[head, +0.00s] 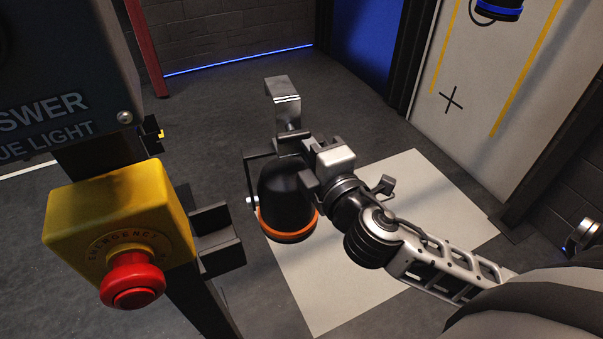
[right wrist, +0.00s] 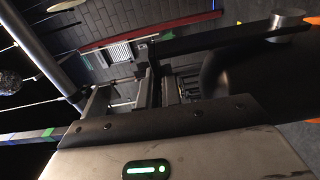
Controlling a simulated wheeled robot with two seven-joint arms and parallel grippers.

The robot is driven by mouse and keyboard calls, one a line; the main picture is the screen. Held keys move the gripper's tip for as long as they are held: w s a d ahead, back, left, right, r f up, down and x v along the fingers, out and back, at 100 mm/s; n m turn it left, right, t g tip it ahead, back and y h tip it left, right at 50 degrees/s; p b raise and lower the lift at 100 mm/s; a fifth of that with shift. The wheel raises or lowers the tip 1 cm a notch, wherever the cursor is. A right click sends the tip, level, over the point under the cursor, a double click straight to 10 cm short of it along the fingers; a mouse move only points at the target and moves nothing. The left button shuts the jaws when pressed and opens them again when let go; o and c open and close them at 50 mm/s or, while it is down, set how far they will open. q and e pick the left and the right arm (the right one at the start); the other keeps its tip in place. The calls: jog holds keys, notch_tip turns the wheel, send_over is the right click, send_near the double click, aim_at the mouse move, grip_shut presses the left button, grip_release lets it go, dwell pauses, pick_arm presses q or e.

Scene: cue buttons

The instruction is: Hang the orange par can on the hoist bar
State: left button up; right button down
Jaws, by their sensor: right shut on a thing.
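The par can (head: 287,195), black with an orange rim at its lower end, hangs from my right gripper (head: 308,162) in the head view. Its silver hook clamp (head: 283,98) rises above the gripper. My right gripper is shut on the can's dark bracket. In the right wrist view the can's black yoke (right wrist: 215,35) crosses at the upper right. A thick grey bar (right wrist: 45,52) runs diagonally at the left of that view; I cannot tell whether it is the hoist bar. My left gripper is in neither view.
A yellow box with a red emergency button (head: 132,280) stands on a dark post at the left. A dark panel (head: 60,80) is above it. A pale mat (head: 400,235) lies on the floor below. A white board (head: 490,90) stands at the back right.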

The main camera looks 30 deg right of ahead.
jog(key=w+d+r+p, duration=0.1)
jog(key=w+d+r, duration=0.2)
jog(key=r, duration=0.5)
jog(key=w+d+r+p, duration=0.2)
jog(key=w+d+r, duration=0.1)
jog(key=r, duration=0.5)
notch_tip(320, 180, up, 16)
jog(key=s+d+f+n+y+p, duration=0.1)
jog(key=s+n+y+p, duration=0.1)
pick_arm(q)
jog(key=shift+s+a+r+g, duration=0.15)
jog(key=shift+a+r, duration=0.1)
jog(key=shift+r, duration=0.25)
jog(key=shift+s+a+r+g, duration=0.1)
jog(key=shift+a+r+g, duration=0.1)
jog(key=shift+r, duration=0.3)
pick_arm(e)
jog(key=w+d+f, duration=0.1)
jog(key=w+f, duration=0.1)
jog(key=w, duration=1.4)
jog(key=shift+y, duration=0.4)
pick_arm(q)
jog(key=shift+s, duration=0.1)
